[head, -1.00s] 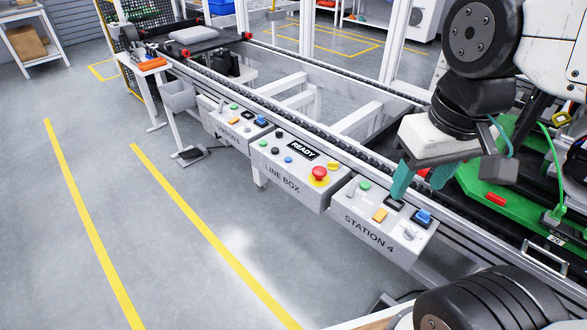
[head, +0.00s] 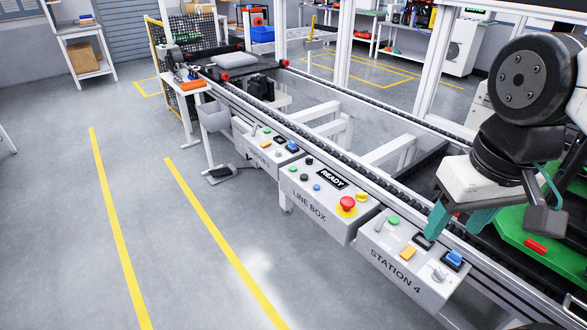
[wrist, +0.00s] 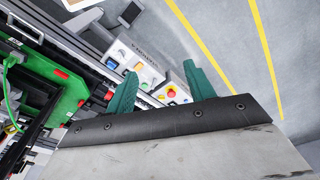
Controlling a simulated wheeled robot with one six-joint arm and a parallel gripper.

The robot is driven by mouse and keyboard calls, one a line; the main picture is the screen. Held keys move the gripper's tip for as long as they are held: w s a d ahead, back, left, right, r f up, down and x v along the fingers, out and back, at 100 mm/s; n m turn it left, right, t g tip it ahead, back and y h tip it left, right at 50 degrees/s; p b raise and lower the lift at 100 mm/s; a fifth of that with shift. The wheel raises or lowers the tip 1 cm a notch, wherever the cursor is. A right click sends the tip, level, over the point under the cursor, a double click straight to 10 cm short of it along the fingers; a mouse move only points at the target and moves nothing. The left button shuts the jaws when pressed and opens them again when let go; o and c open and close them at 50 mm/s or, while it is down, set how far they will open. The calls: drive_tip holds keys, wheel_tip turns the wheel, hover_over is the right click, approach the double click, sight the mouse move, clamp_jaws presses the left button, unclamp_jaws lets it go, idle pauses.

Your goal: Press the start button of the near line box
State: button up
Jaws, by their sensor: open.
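The near line box (head: 325,228) is a grey sloped box lettered LINE BOX in the middle of the head view. Its top carries a green button (head: 294,169), black and blue buttons, a READY display (head: 331,179), a yellow button (head: 362,196) and a red mushroom button (head: 347,204). Which one is start cannot be read. My gripper (head: 453,230) is open and empty, its teal fingers over or beside the STATION 4 box, right of the line box. In the wrist view, the red button (wrist: 171,92) shows between the fingers (wrist: 160,70); the rest of the line box is partly hidden.
The STATION 4 box (head: 395,268) has green, orange and blue buttons and stands right beside the line box. Another similar box (head: 262,152) is on its left. The conveyor rail runs behind them. A green pallet (head: 520,235) lies at right. The floor in front is clear.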

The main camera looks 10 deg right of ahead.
clamp_jaws()
idle(1.7)
